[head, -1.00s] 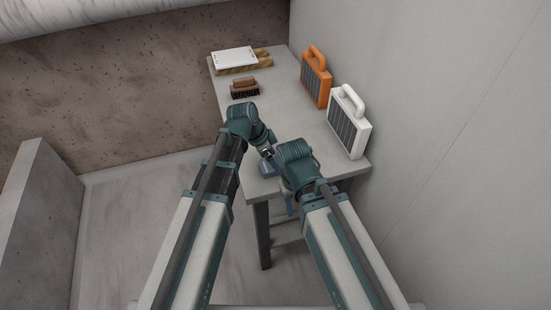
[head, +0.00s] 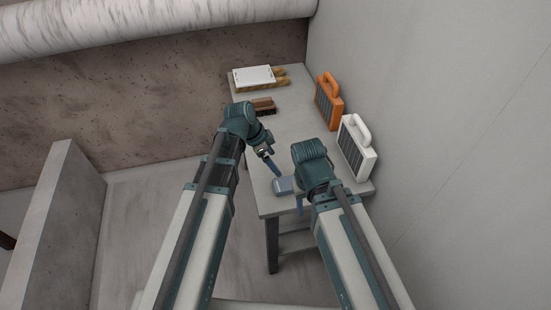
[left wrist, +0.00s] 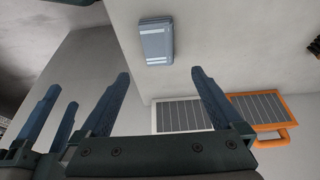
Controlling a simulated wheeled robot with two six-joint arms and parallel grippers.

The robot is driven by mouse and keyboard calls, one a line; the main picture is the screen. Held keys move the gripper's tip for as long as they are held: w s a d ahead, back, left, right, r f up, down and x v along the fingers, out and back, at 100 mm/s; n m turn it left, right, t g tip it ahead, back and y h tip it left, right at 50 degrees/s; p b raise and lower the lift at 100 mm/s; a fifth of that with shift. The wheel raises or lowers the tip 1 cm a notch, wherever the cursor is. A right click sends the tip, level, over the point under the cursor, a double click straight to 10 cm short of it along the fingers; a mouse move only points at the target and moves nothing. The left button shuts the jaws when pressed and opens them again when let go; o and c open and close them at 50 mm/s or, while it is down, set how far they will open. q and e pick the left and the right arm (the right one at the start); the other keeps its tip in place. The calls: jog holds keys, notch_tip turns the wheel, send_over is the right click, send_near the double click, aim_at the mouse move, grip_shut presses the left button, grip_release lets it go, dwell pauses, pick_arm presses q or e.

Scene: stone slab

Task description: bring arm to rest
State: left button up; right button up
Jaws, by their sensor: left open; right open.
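My left gripper (head: 272,165) is open and empty, above the table's near part. Its two separated fingers (left wrist: 160,80) also show in the left wrist view. My right gripper (head: 299,205) is lower, at the table's near edge, mostly hidden by its own wrist. Two blue fingers (left wrist: 57,112) at the left of the left wrist view look like its open jaws. I see nothing held in either gripper.
On the grey table (head: 290,130), a blue-grey box (head: 283,186) lies near the front edge, close to both grippers. A white lamp (head: 356,150) and an orange lamp (head: 328,102) stand along the wall. A brush (head: 264,106) and white board (head: 254,76) lie farther back.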

dwell(0.4)
pick_arm(q)
jog(key=s+a+f+n+y, duration=0.2)
jog(key=s+a+n+y, duration=0.2)
jog(key=s+a+n, duration=0.8)
jog(key=s+d+m+g+y, duration=0.1)
jog(key=s+d, duration=0.2)
jog(key=d, duration=0.8)
jog(key=shift+d+r+g+y, duration=0.2)
jog(key=shift+d+g+y, duration=0.1)
jog(key=shift+s, duration=0.1)
